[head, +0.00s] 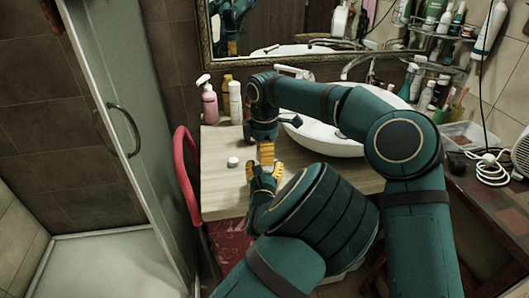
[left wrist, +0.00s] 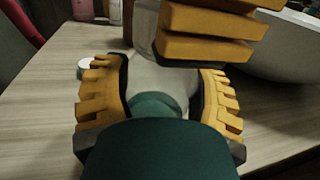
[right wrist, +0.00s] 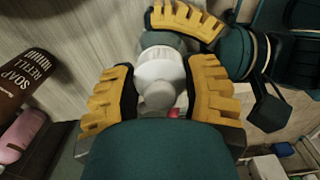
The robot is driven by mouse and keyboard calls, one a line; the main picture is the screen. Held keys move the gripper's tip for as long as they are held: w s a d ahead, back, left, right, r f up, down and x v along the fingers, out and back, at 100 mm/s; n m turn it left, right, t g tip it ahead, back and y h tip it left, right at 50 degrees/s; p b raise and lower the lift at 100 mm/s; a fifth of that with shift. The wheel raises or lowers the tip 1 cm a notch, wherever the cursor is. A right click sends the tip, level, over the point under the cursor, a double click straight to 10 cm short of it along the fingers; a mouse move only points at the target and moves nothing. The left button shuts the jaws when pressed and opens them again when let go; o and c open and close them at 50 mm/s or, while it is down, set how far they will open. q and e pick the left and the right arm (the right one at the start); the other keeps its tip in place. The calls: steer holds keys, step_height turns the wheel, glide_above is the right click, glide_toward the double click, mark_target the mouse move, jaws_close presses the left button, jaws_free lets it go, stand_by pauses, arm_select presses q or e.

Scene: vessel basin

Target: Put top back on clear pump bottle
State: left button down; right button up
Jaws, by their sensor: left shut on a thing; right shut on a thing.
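My left gripper (head: 264,174) is shut on the clear pump bottle, whose pale, see-through body (left wrist: 150,76) shows between its fingers in the left wrist view. My right gripper (head: 266,152) is just above it, shut on a white pump top (right wrist: 159,72) in the right wrist view. A yellow finger of the right gripper (left wrist: 205,35) crosses in front of the bottle's upper part. The two grippers are very close together. The bottle's neck and the top's underside are hidden, so I cannot tell whether they touch.
A small white round lid (head: 233,162) lies on the wooden counter (head: 215,190). A pink spray bottle (head: 209,105) and a white bottle (head: 235,102) stand behind. The white basin (head: 330,138) is right of the grippers. A red chair (head: 185,165) stands at the counter's left edge.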

steer(key=m, duration=0.9)
steer(key=o, duration=1.3)
steer(key=shift+c, duration=0.2)
steer(key=shift+r, duration=2.25)
